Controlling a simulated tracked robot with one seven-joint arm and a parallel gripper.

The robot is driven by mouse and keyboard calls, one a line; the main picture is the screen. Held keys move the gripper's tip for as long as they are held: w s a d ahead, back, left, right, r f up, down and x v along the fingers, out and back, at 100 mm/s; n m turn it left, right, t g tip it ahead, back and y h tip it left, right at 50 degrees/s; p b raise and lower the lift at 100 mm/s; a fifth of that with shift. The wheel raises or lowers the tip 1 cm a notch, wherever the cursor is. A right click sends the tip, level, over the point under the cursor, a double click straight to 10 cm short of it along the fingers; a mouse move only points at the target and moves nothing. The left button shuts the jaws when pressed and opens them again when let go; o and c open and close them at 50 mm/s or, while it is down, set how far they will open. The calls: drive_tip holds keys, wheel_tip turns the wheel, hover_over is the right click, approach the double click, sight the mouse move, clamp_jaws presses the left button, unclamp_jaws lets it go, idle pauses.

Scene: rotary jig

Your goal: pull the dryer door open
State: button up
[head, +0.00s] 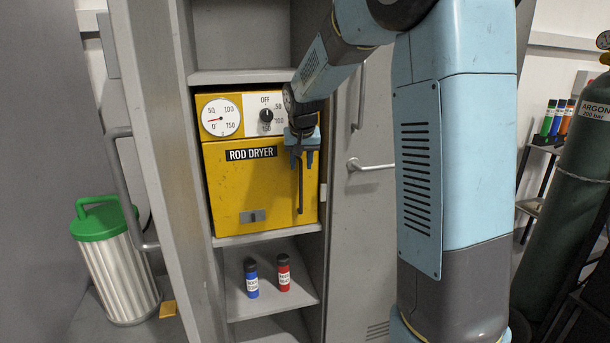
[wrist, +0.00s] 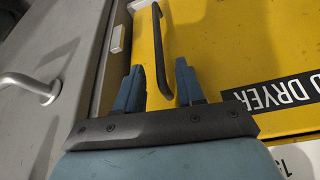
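The yellow rod dryer (head: 240,185) sits on a shelf in the open grey cabinet, its door closed. The door's dark vertical bar handle (head: 300,188) is near the door's right edge. It also shows in the wrist view (wrist: 160,45), running between my fingers. My gripper (head: 301,160) is at the upper end of the handle. In the wrist view my gripper (wrist: 160,85) is open, with one blue finger on each side of the handle and gaps between them. Whether either finger touches the handle cannot be told.
A blue canister (head: 251,280) and a red canister (head: 284,274) stand on the shelf below the dryer. An open cabinet door is at left, with a green-lidded bin (head: 115,265) beyond. A grey door with a lever handle (head: 368,165) is right of the dryer.

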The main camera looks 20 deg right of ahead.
sight(301, 170)
drive_tip(key=x, duration=0.5)
drive_tip(key=shift+w+f, duration=0.1)
drive_tip(key=shift+f, duration=0.25)
drive_tip(key=shift+c, duration=0.5)
clamp_jaws()
